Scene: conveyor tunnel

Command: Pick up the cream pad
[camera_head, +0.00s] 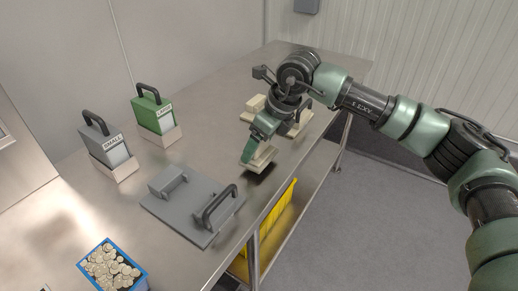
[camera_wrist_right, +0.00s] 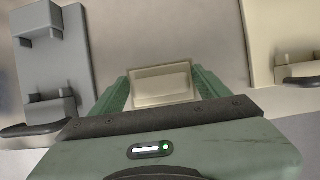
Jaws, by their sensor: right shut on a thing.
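The cream pad (camera_head: 262,160) is a small pale block at the end of my right arm, near the front edge of the steel table. My right gripper (camera_head: 254,153) is shut on it. In the right wrist view the cream pad (camera_wrist_right: 162,84) sits between the two green fingers (camera_wrist_right: 161,88) and shows a shallow recessed face. A dark shadow lies just below the pad, and it appears slightly above the table. The gripper hides part of the pad in the head view. My left gripper is not in view.
A grey plate with a handle (camera_head: 190,213) lies left of the pad. A cream plate (camera_head: 298,127) lies behind the gripper. Grey (camera_head: 101,142) and green (camera_head: 152,113) handled blocks stand in cream holders further left. A blue box of round pieces (camera_head: 107,250) is at the front left.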

